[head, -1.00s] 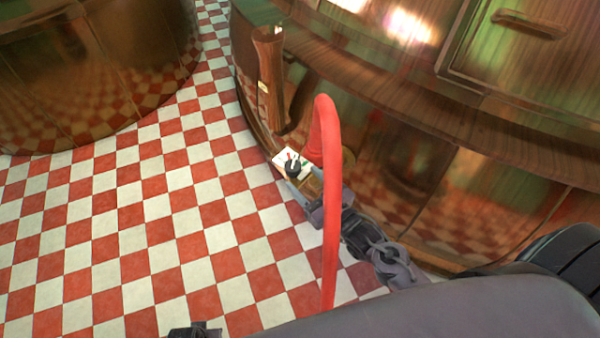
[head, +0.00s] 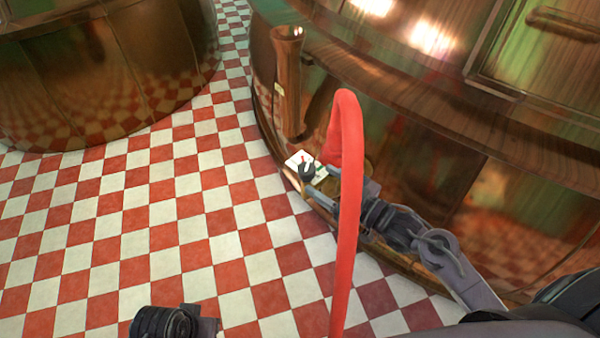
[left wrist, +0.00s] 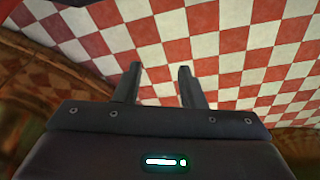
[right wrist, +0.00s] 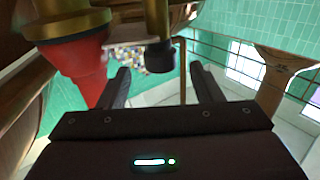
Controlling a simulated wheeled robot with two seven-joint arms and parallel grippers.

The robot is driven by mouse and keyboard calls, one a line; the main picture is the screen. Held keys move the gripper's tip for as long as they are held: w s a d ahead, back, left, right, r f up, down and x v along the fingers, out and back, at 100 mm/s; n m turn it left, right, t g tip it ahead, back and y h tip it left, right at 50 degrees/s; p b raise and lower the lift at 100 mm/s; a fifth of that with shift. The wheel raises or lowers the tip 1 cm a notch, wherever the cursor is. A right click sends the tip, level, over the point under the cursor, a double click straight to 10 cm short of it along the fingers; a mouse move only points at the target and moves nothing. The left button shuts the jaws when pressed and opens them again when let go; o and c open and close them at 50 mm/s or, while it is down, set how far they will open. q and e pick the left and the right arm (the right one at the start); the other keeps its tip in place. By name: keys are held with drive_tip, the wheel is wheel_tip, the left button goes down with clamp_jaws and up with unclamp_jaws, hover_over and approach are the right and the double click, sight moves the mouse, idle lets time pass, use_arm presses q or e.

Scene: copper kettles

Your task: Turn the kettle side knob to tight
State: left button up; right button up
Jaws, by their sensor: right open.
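The copper kettle (head: 410,160) fills the right of the head view. Its side knob (head: 307,172) is small and black, beside a white marked plate (head: 297,158) low on the kettle's side. In the right wrist view the black knob (right wrist: 159,58) sits at the end of a brass stem, between and just beyond the fingertips. My right gripper (right wrist: 160,68) is open around the knob's line, with a gap on both sides. In the head view the red hose partly hides it. My left gripper (left wrist: 160,72) is open and empty above the floor.
A thick red hose (head: 346,200) arches in front of my right gripper. It shows close by in the right wrist view (right wrist: 85,70). Another copper kettle (head: 100,75) stands left. The checkered floor (head: 180,210) between is clear.

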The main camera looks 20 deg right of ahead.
sight(300, 166)
drive_tip(key=shift+w+a, duration=0.15)
drive_tip(key=shift+w, duration=0.05)
drive_tip(key=b+x, duration=0.1)
drive_tip(key=x, duration=0.6)
drive_tip(key=shift+w+a, duration=0.1)
drive_tip(key=shift+w, duration=0.05)
use_arm(q)
drive_tip(key=shift+w+d+t+h, duration=0.3)
drive_tip(key=shift+w+d+t, duration=0.1)
drive_tip(key=shift+d, duration=0.3)
